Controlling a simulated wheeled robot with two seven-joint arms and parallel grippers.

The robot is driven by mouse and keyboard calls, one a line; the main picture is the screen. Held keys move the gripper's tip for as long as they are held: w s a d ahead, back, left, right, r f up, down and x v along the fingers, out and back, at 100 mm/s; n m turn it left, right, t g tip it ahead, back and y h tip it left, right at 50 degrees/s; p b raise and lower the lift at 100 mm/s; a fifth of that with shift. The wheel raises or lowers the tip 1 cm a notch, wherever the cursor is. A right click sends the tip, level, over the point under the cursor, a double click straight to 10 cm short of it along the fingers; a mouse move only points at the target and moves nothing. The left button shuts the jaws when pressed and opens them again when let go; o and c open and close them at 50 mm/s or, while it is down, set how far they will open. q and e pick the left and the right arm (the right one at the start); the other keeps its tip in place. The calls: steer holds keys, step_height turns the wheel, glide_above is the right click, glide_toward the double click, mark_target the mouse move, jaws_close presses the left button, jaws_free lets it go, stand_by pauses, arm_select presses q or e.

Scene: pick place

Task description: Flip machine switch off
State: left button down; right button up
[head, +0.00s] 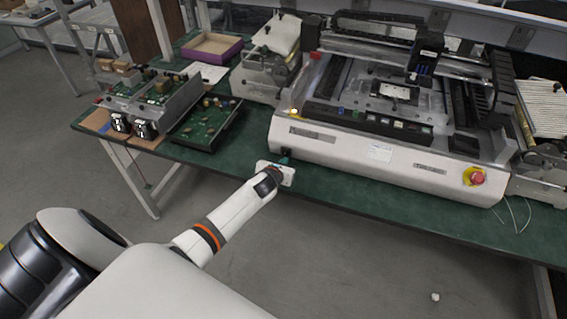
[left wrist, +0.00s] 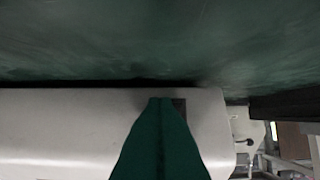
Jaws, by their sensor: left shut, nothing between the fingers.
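The machine (head: 345,151) is a long white-fronted unit standing on a green bench. My left gripper (head: 284,158) is at the left end of its front face, just above the bench edge. Its green fingers are shut together with nothing between them; they also show in the left wrist view (left wrist: 161,102). A small dark patch (left wrist: 181,104), perhaps the switch, sits on the white face right beside and partly behind the fingertips. I cannot tell whether the fingers touch it or which way the switch is set. My right gripper is not in view.
The green bench top (head: 235,160) has a bare strip in front of the machine. Open electronics boxes (head: 150,105) and a circuit board tray (head: 207,125) lie to the left. A red emergency button (head: 476,178) is at the right of the machine's front. A purple-edged box (head: 212,47) stands behind.

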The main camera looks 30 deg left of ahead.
arm_select(q)
steer(key=shift+w+f+b, duration=0.1)
steer(key=shift+f+b, duration=0.25)
steer(key=shift+b, duration=0.15)
steer(key=shift+r, duration=0.35)
steer(key=shift+r+p, duration=0.85)
steer(key=shift+p, duration=0.1)
steer(key=shift+f, duration=0.15)
